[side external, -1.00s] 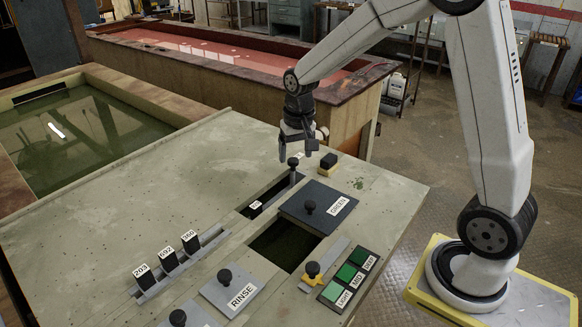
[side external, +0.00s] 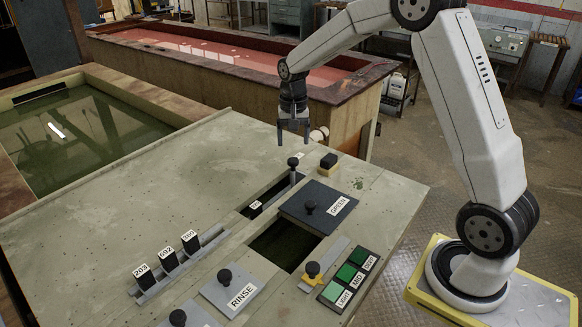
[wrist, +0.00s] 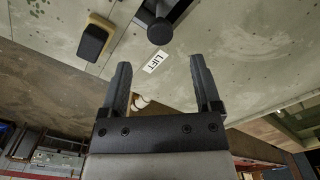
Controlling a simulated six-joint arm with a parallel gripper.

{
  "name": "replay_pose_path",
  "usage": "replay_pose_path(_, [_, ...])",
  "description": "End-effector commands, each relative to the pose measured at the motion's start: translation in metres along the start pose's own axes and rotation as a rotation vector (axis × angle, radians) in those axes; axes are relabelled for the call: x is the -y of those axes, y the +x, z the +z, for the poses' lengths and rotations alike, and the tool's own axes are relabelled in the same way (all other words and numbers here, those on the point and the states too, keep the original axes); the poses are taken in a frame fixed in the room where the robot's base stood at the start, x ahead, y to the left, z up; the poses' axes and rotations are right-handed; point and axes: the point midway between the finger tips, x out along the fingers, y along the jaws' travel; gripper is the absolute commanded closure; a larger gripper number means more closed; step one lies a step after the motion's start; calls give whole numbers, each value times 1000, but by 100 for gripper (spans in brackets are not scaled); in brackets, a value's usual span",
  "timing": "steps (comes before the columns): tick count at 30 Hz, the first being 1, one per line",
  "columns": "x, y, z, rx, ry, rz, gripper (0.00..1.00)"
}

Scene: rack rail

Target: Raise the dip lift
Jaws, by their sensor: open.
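The dip lift is a black round knob (side external: 293,162) on a thin post, standing in a dark slot (side external: 267,196) in the bench top. In the wrist view the knob (wrist: 160,32) shows at the top beside a white LIFT label (wrist: 155,61). My gripper (side external: 293,140) is open and empty, a little above the knob and apart from it. In the wrist view its two fingers (wrist: 160,85) are spread, with the knob beyond their tips.
A black and yellow block (side external: 328,162) lies right of the lift. The GREEN lid (side external: 318,206), an open dark well (side external: 284,245), the RINSE lid (side external: 232,289), a rack with numbered tags (side external: 180,265) and green button panel (side external: 346,277) stand nearer. The bench's left part is clear.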

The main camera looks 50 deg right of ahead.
Motion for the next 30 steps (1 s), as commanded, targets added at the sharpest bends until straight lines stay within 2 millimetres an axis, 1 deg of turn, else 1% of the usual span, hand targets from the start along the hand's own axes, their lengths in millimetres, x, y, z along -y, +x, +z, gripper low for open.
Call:
replay_pose_path(1, [0, 6, 1, 3, 0, 2, 19])
replay_pose_path(9, [0, 39, 1, 1, 0, 0, 19])
replay_pose_path(15, [0, 57, 0, 0, 0, -1, 19])
replay_pose_path(19, [0, 61, 0, -2, 0, -3, 19])
replay_pose_path(26, [0, 61, 0, -2, 0, -3, 19])
replay_pose_path(27, [0, 61, 0, -2, 0, -3, 22])
replay_pose_path(29, [0, 61, 0, -2, 0, -3, 41])
replay_pose_path(30, [0, 61, 0, -2, 0, -3, 54])
